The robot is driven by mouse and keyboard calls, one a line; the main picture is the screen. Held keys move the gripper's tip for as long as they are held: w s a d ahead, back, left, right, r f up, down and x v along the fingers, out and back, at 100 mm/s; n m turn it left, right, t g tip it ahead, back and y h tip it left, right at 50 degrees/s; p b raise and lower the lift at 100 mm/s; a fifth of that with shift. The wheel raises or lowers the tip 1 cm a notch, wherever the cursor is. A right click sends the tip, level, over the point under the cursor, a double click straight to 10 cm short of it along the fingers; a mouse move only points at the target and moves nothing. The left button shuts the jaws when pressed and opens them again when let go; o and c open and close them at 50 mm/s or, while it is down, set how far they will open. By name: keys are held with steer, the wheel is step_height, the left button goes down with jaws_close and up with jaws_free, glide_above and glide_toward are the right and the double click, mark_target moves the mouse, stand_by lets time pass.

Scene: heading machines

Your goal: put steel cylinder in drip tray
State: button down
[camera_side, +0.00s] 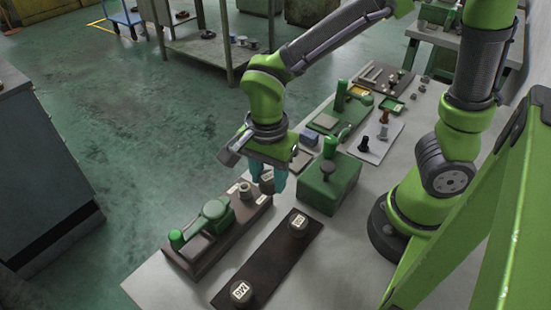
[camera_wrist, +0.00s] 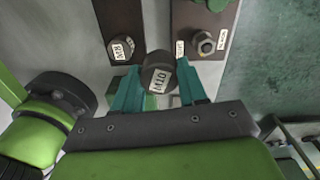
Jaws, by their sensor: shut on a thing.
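My gripper (camera_side: 275,183) has teal fingers shut on a dark grey cylinder (camera_wrist: 159,74) with a white M10 label. The cylinder also shows between the fingers in the side view (camera_side: 266,182), held above the bench, between the lever-tool plate and the green box. I cannot tell from its look alone whether it is the steel cylinder. A small green tray (camera_side: 391,105) and a yellow-lined tray (camera_side: 357,90) lie at the far part of the bench; which is the drip tray is unclear.
A dark plate (camera_side: 268,262) carries two labelled round pieces, one at each end. A green lever tool (camera_side: 210,216) and a grey hex piece (camera_side: 245,191) sit on another plate. A green box with a handle (camera_side: 327,185) stands right of my gripper.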

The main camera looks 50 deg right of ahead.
steer(key=w+d+m, duration=0.3)
steer(key=d, duration=0.6)
steer(key=w+d+m, duration=0.3)
steer(key=d, duration=0.7)
steer(key=shift+n, duration=0.4)
steer(key=f, duration=0.5)
steer(key=shift+w+a+f, duration=0.1)
steer(key=shift+a, duration=0.15)
steer(key=shift+f, duration=2.25)
steer(key=shift+f, duration=0.1)
steer(key=c, duration=0.6)
jaws_free()
